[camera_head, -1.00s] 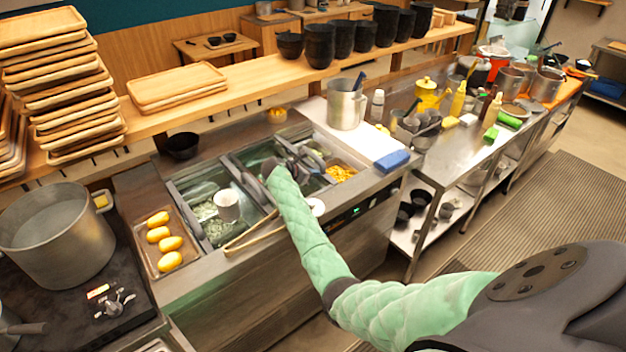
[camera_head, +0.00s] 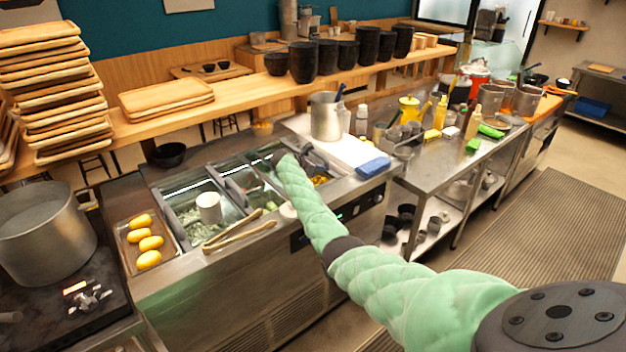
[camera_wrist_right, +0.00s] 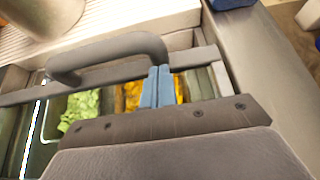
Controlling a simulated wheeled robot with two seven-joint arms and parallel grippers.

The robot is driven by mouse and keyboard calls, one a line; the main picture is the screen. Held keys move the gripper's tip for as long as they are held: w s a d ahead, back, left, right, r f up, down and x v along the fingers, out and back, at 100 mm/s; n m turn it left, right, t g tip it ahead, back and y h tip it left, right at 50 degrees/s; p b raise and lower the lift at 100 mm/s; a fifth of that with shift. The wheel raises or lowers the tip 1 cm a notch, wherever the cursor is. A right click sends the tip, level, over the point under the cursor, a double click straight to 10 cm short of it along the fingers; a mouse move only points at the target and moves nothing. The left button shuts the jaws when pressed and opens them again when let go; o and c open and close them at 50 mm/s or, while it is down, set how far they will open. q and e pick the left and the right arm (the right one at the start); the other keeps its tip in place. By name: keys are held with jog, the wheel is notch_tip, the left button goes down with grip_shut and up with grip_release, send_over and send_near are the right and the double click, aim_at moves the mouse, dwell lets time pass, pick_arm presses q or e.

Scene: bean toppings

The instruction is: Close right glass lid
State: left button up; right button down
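The right glass lid shows in the right wrist view as a dark frame bar (camera_wrist_right: 205,62) with a thick grey handle (camera_wrist_right: 105,50) over the topping compartments. Green and yellow toppings show below the bar. My right gripper (camera_wrist_right: 160,72) has its two blue fingers close together, with tips at the right end of the handle; I see nothing clearly held between them. My left gripper is not in view.
Wooden tongs (camera_head: 240,230) lie on the counter's front edge, beside a white cup (camera_head: 208,208) in the left compartments. A metal pot (camera_head: 326,116) and blue cloth (camera_head: 373,167) stand behind and right. A tray of yellow items (camera_head: 122,236) is at left.

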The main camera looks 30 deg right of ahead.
aim_at(327, 162)
jog(key=d, duration=0.2)
jog(key=d+b, duration=0.1)
jog(key=d, duration=0.4)
jog(key=shift+w+f+b, duration=0.15)
jog(key=shift+w+b, duration=0.1)
jog(key=shift+b, duration=0.15)
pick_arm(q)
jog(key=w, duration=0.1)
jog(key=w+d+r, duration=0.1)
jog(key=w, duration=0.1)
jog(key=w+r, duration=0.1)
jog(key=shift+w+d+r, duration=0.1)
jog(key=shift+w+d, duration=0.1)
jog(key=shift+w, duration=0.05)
pick_arm(e)
jog(key=shift+w+d+r, duration=0.1)
jog(key=shift+d+r, duration=0.1)
jog(key=shift+d, duration=0.5)
